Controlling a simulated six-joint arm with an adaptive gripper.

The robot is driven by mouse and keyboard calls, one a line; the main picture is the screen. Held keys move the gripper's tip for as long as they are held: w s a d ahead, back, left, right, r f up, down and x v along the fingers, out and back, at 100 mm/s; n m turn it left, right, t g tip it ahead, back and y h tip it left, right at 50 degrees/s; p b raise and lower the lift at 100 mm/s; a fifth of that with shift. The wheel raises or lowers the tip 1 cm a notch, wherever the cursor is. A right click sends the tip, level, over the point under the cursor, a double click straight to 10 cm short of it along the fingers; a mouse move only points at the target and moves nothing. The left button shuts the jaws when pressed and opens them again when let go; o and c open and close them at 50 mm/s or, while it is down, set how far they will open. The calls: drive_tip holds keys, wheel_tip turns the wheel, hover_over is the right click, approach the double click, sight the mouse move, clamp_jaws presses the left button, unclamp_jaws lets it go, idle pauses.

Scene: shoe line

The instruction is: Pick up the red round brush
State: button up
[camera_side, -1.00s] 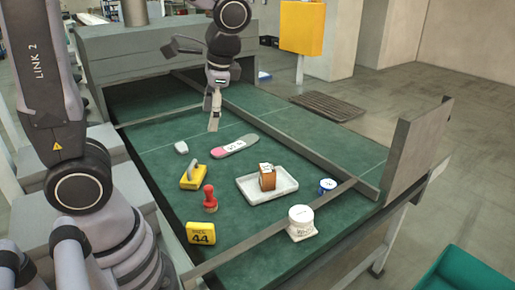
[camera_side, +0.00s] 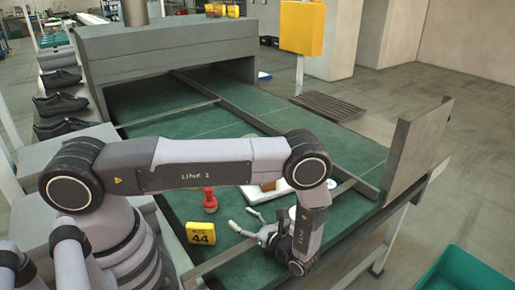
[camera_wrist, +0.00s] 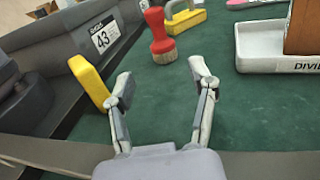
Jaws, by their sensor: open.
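The red round brush (camera_side: 210,199) stands upright on the green belt, left of the middle, in the side view. In the wrist view the brush (camera_wrist: 158,32) shows its red handle and pale bristles, ahead of my fingertips. My gripper (camera_side: 243,219) is low over the near part of the belt, to the right of the brush and apart from it. In the wrist view my gripper (camera_wrist: 162,78) is open, with nothing between the fingers.
A yellow 44 block (camera_side: 201,233) stands near the brush; it is close to my left finger in the wrist view (camera_wrist: 88,80). A white tray (camera_wrist: 262,66) with a brown block lies right of the brush. Grey rails edge the belt.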

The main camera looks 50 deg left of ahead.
sight(212, 199)
drive_tip(key=shift+s+a+f, duration=0.15)
drive_tip(key=shift+a+f, duration=0.05)
drive_tip(key=shift+a, duration=0.25)
drive_tip(key=s+a, duration=0.1)
drive_tip(key=a, duration=0.7)
drive_tip(key=s+a, duration=0.1)
drive_tip(key=a, duration=0.3)
drive_tip(key=shift+s+a, duration=0.3)
drive_tip(key=shift+a, duration=0.05)
clamp_jaws()
